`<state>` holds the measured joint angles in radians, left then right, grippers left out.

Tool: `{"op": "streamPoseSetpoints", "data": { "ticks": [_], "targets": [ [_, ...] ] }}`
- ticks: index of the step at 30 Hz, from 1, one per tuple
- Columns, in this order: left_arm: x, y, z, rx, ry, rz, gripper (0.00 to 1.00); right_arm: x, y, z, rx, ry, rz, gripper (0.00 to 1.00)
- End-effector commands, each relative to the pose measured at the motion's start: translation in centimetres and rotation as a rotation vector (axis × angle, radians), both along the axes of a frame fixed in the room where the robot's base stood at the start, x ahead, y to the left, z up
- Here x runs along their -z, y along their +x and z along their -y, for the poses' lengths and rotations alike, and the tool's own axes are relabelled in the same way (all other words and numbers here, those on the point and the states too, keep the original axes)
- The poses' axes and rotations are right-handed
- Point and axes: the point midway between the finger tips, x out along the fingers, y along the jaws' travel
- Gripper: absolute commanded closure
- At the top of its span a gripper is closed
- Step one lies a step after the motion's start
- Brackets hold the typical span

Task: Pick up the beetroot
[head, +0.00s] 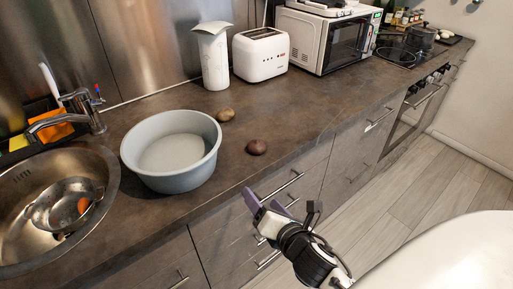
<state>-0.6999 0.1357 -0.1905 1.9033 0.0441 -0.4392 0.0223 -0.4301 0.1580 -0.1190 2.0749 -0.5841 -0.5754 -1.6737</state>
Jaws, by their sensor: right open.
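The beetroot, a small dark reddish-brown round thing (257,147), lies on the brown countertop near its front edge, to the right of the grey bowl. My right gripper (261,203) is in front of the counter, below and apart from the beetroot in the picture. Its purple fingers point toward the counter edge. It is open and holds nothing. My left gripper is not in view.
A large grey bowl (171,150) stands left of the beetroot. A brown potato-like item (225,115) lies behind it. A sink (60,205) with a colander is at left. A toaster (261,54) stands behind. The counter to the right is clear. Drawer handles (283,185) stick out below.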

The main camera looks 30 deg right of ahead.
Motion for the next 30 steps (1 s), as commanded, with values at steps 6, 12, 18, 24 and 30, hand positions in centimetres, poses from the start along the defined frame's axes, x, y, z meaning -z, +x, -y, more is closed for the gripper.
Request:
{"op": "streamPoseSetpoints", "data": {
  "ticks": [6,12,18,24,30],
  "targets": [
    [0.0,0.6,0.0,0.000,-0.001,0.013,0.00,-5.3,2.3,2.7,-0.081,-0.533,0.010,0.35],
    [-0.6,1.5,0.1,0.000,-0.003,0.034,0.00,-6.9,3.2,3.6,-0.096,-0.711,-0.001,0.35],
    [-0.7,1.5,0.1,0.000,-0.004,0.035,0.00,-6.5,6.0,4.6,-0.096,-0.723,-0.003,0.35],
    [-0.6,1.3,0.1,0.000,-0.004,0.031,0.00,-6.0,7.6,5.1,-0.098,-0.719,-0.004,0.35],
    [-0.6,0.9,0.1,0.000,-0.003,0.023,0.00,-5.4,9.9,6.1,-0.096,-0.717,-0.005,0.35]
  ]
}}
